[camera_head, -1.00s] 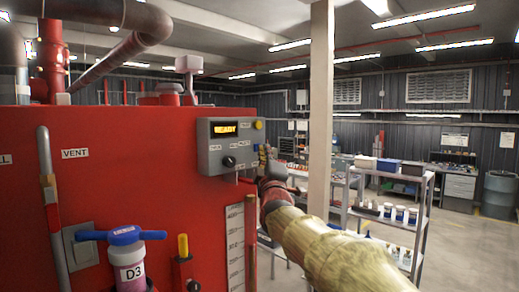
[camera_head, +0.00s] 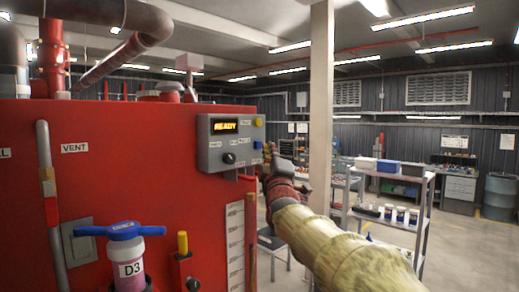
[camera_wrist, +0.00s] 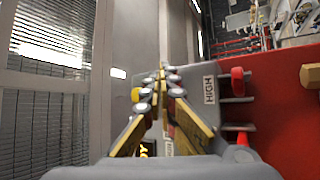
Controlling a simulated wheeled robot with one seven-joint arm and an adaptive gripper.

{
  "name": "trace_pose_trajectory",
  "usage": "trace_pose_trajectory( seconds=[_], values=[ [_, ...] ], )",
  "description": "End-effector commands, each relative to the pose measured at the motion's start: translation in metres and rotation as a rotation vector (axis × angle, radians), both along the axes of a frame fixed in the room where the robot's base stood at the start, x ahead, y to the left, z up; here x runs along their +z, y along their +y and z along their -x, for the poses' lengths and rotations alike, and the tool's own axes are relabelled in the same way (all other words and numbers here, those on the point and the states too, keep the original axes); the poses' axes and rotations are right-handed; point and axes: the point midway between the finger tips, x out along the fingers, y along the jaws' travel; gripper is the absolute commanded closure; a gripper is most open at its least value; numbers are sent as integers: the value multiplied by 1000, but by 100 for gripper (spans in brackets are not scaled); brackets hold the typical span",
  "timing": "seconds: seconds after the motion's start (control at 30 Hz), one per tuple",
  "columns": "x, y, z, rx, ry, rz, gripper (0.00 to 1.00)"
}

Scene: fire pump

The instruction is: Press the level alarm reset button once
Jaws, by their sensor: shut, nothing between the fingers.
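A grey control panel (camera_head: 213,158) on the red tank has a lit READY display (camera_head: 225,126), a black knob (camera_head: 228,158), a yellow button (camera_head: 258,123) and a blue button (camera_head: 257,145). The small labels are too blurred to tell which button is the level alarm reset. My gripper (camera_head: 267,148) is beside the panel's right edge, close to the blue button; contact cannot be told. In the wrist view my gripper (camera_wrist: 162,72) is shut and empty.
A valve with a blue handle (camera_head: 122,230) marked D3 and a yellow-topped lever (camera_head: 183,243) stand out low on the tank. A white post (camera_head: 320,100) and shelves with bottles (camera_head: 390,213) are to the right. Floor is free farther right.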

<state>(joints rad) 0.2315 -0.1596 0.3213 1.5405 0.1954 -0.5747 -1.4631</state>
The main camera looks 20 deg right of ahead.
Motion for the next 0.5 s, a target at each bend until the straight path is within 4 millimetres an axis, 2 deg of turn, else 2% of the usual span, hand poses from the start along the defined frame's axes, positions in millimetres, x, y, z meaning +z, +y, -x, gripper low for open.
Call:
trace_pose_trajectory(
  seconds=[0.27,0.5],
  values=[
    [0,-1,3,-1,-2,0,100],
    [-2,-9,23,-2,-1,2,100]
  ],
)
